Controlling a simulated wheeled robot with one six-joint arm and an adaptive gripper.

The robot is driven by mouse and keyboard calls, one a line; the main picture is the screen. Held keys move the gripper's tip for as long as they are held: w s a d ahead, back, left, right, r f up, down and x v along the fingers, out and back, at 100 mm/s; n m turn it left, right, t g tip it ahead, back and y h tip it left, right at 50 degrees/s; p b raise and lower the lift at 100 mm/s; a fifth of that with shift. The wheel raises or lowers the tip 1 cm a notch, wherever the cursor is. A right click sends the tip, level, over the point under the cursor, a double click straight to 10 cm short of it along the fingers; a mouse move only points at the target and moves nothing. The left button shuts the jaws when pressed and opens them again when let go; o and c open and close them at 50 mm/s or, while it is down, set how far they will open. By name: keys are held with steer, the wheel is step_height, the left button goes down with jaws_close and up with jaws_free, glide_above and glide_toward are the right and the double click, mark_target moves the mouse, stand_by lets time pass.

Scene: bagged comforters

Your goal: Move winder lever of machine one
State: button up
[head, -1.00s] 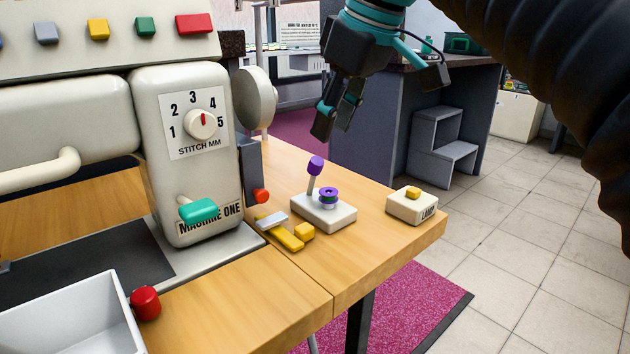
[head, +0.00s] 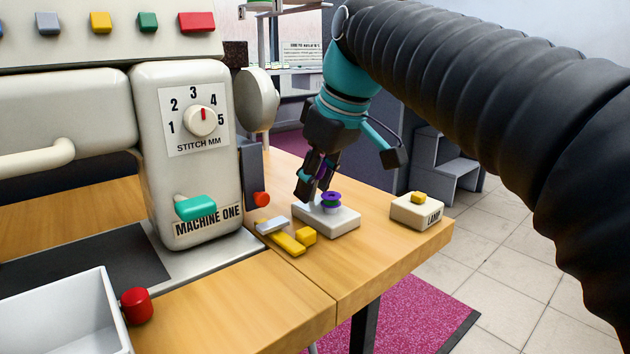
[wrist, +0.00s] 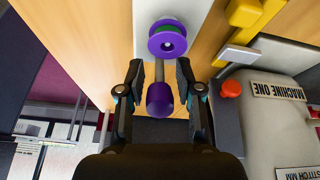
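The winder lever (wrist: 160,99) of machine one has a purple knob on a thin metal stem. It rises from a white winder base (head: 340,221), which also carries a bobbin with purple flanges and a green middle (head: 331,200). My gripper (wrist: 159,76) is open, with one finger on each side of the lever and visible gaps between the fingers and the knob. In the head view my gripper (head: 311,189) is over the left part of the base and hides most of the lever; a little purple shows between the fingers.
Machine one (head: 190,150) stands left of the winder, with a red-tipped part (head: 261,199) on its side. A yellow clamp-like part (head: 288,241) lies in front of the base. A lamp switch box (head: 417,211) sits to the right, near the table edge. A white tray (head: 115,315) is at front left.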

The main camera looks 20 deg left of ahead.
jaws_close()
steer(key=shift+a+r+p, duration=0.1)
steer(key=shift+r+p, duration=0.25)
steer(key=shift+p, duration=0.55)
steer(key=h+p, duration=0.1)
steer(key=p, duration=0.3)
steer(key=shift+w+a+r+g, duration=0.15)
steer(key=shift+a+r+g, duration=0.05)
steer(key=shift+g, duration=0.1)
steer(key=h+p, duration=0.1)
steer(key=p, duration=0.4)
steer(key=shift+w+a+g+h, duration=0.15)
steer(key=shift+a+g+h, duration=0.05)
steer(key=shift+g+h, duration=0.2)
steer(key=shift+a+f+h+p, duration=0.1)
steer(key=shift+f+h+p, duration=0.15)
steer(key=shift+p, duration=0.4)
